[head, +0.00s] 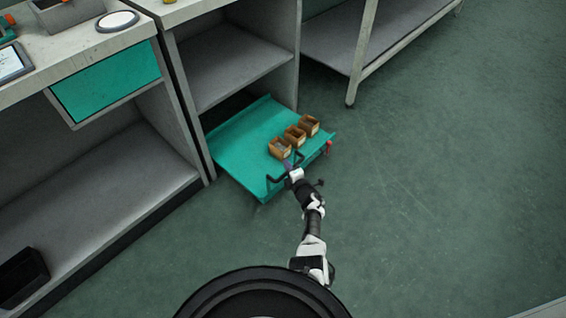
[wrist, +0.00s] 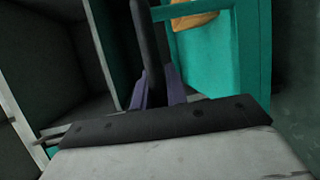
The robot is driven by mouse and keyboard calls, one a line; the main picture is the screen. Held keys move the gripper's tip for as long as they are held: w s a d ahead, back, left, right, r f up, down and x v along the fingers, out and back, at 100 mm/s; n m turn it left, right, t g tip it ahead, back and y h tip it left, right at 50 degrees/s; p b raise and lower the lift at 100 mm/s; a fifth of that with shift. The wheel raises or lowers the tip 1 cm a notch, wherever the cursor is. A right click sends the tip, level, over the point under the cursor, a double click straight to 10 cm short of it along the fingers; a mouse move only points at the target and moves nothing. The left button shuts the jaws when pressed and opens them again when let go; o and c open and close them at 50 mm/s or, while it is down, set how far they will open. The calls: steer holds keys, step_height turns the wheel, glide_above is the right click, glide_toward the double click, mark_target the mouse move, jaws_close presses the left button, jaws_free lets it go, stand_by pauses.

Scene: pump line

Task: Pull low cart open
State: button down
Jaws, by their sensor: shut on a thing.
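The low cart (head: 238,148) is a teal tray low to the floor, and it sticks partly out of the grey cabinet. Its dark bar handle (head: 275,180) runs along the front edge. My gripper (head: 290,165) is at the handle, shut on it. In the wrist view the purple fingers of my gripper (wrist: 158,88) close around the dark handle bar (wrist: 146,40), and the teal cart (wrist: 213,55) shows behind it. The cart's back end is hidden inside the cabinet.
Several small brown bins, one of them in front (head: 279,148), stand on the cart. A grey workbench with a teal drawer (head: 105,82) is at the left, and a rack leg (head: 351,95) stands at the upper right. The green floor (head: 430,200) to the right is clear.

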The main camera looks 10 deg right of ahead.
steer(key=shift+s, duration=0.2)
steer(key=c, duration=1.4)
jaws_free()
steer(key=shift+d, duration=0.1)
